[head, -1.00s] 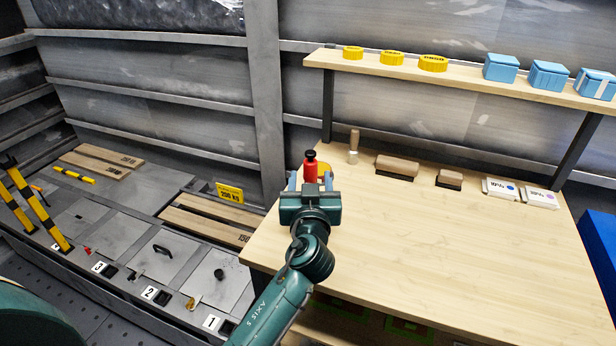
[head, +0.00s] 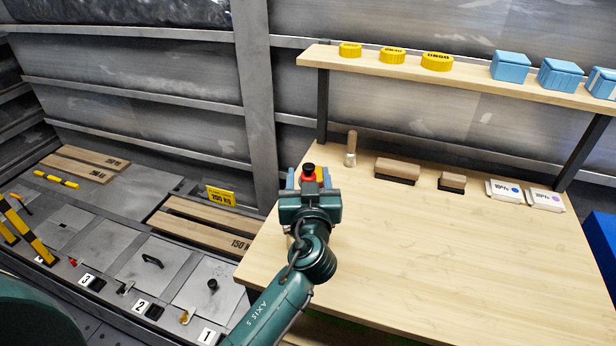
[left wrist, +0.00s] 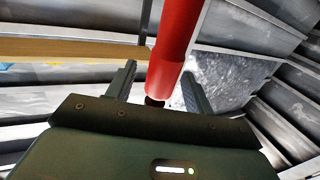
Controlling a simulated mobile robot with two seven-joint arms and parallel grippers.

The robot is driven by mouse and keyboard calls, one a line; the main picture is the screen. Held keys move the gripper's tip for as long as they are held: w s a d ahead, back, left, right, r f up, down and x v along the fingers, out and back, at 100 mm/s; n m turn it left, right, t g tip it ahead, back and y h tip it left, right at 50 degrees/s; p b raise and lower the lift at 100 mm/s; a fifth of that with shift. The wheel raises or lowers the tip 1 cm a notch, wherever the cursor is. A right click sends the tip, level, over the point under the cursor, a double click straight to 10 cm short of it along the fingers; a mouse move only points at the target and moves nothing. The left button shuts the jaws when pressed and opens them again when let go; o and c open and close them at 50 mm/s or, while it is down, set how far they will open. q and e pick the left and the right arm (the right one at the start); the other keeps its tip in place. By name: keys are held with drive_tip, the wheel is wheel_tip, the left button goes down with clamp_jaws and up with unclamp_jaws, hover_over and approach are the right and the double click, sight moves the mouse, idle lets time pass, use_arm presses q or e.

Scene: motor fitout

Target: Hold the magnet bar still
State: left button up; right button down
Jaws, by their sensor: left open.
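A red bar with a black knob (head: 308,168), which I take for the magnet bar, shows just beyond my left gripper (head: 309,181) at the table's back left corner. In the left wrist view the red bar (left wrist: 174,48) is a thick red cylinder with a dark end, between the two fingers. My left gripper (left wrist: 158,80) is open, with a finger on either side of the bar. I cannot tell whether either finger touches it. The gripper hides the bar's lower part in the head view. My right gripper is not in view.
On the wooden table (head: 400,260) stand a wooden-handled brush (head: 351,150), two brown-topped blocks (head: 397,170) and white boxes (head: 520,193). The shelf (head: 465,80) above holds yellow discs and blue boxes. The table's front and middle are clear. Floor hatches (head: 150,262) lie left.

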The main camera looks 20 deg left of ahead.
use_arm(q)
drive_tip(key=c, duration=1.1)
idle(2.3)
